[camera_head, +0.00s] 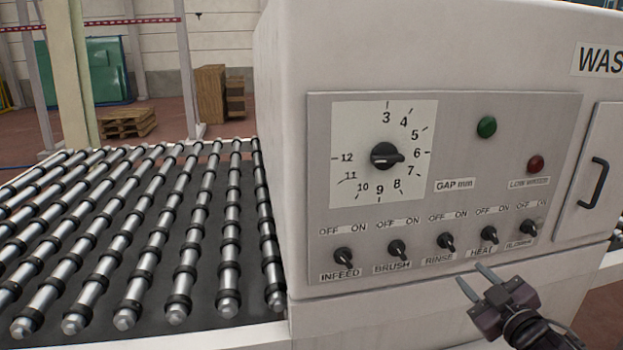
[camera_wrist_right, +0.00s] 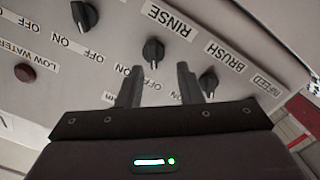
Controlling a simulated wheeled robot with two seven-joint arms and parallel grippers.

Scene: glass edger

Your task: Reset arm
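My right gripper (camera_head: 468,272) is in front of the lower edge of the washer's control panel (camera_head: 460,120), below the RINSE and HEAT knobs. Its two fingers are apart with nothing between them. In the right wrist view the open fingers (camera_wrist_right: 160,72) point at the panel, near the RINSE knob (camera_wrist_right: 153,52) and BRUSH knob (camera_wrist_right: 208,82). No contact with a knob shows. My left gripper is not in view.
A row of black knobs runs from INFEED (camera_head: 344,257) to the right-most knob (camera_head: 529,228). Above are the gap dial (camera_head: 385,155), a green lamp (camera_head: 487,127) and a red lamp (camera_head: 536,164). A door handle (camera_head: 594,182) protrudes at right. A roller conveyor (camera_head: 150,250) lies left.

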